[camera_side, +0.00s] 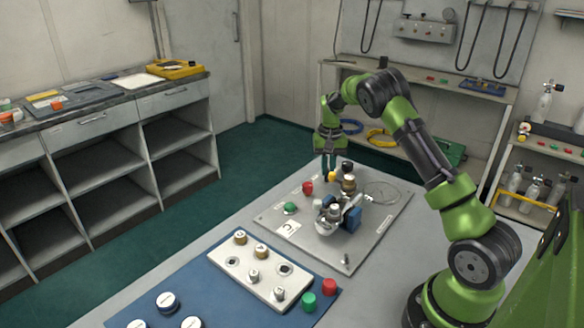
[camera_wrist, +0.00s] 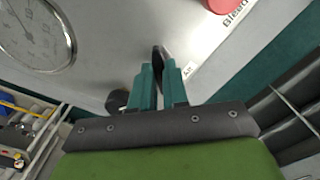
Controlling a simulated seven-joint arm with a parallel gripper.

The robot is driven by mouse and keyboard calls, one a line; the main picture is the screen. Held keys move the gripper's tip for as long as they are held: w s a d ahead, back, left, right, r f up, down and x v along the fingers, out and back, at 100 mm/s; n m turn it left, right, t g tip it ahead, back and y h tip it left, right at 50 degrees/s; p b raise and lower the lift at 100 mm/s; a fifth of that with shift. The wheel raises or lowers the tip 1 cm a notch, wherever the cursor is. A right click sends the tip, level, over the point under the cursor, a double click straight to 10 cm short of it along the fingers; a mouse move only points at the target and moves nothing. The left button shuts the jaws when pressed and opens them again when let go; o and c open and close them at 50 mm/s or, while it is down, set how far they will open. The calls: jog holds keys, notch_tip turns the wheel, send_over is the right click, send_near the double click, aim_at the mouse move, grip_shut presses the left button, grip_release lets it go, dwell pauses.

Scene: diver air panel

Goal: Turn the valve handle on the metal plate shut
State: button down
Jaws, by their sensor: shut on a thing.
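The metal plate (camera_side: 378,222) lies on the table and carries several fittings. My gripper (camera_side: 328,164) points down over the plate's far side. In the wrist view its two teal fingers (camera_wrist: 160,82) are close together, shut on a thin dark part that I take for the valve handle (camera_wrist: 158,53). Only the handle's upper end shows between the fingertips; its lower part and the valve body are hidden there. In the side view a yellow piece sits just below the fingertips, and the handle's exact angle cannot be told.
A red knob (camera_side: 307,187) and a green knob (camera_side: 290,208) stand left of the gripper. A black knob (camera_wrist: 117,98) is close beside the fingers, and a round gauge (camera_wrist: 38,35) is at upper left. A white block (camera_side: 228,262) with jars lies in front on a blue mat.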

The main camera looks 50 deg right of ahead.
aim_at(328, 172)
jog(key=m, duration=0.4)
jog(key=shift+m, duration=0.3)
jog(key=shift+r+m, duration=0.1)
jog(key=shift+m, duration=1.6)
jog(key=c, duration=1.1)
grip_release()
notch_tip(328, 172, up, 17)
jog(key=shift+f, duration=0.1)
